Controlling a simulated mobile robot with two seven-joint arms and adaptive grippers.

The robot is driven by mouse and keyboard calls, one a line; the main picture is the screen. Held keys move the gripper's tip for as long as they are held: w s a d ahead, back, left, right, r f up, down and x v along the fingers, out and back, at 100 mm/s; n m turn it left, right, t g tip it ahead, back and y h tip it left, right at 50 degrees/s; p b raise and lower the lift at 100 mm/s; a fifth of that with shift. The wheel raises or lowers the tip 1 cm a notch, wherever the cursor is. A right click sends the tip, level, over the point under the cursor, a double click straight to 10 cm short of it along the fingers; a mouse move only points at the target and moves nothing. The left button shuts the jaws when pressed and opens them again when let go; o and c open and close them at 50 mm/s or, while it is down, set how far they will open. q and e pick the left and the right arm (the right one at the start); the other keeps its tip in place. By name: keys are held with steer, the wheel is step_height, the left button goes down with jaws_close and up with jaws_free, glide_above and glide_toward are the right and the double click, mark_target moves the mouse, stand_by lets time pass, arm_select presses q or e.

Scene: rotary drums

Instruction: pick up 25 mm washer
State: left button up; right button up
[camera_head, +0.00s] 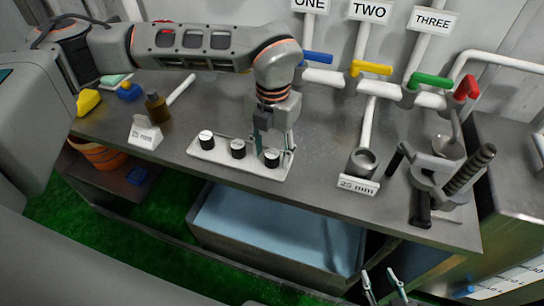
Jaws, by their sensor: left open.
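A pale tray (222,157) on the metal bench holds three black round pieces with white tops: a left one (206,139), a middle one (238,149) and a right one (272,158). I cannot read which of them, if any, is a 25 mm washer. My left gripper (272,149) points down over the tray's right end. Its fingers are open, around or just above the right piece; contact is unclear. My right gripper (384,284) shows only its two fingertips at the bottom edge, apart and empty, in front of the bench.
A "25 mm" sign (358,185) stands before a grey pipe socket (362,162). Another mm sign (145,134) stands by a brown bottle (157,108). A clamp-like tool with a ribbed handle (469,169) is at right. Coloured valves line the back. A blue-lined bin (275,225) sits below.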

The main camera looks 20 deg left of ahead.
arm_select(q)
steer(key=c, duration=1.1)
steer(key=shift+r, duration=0.2)
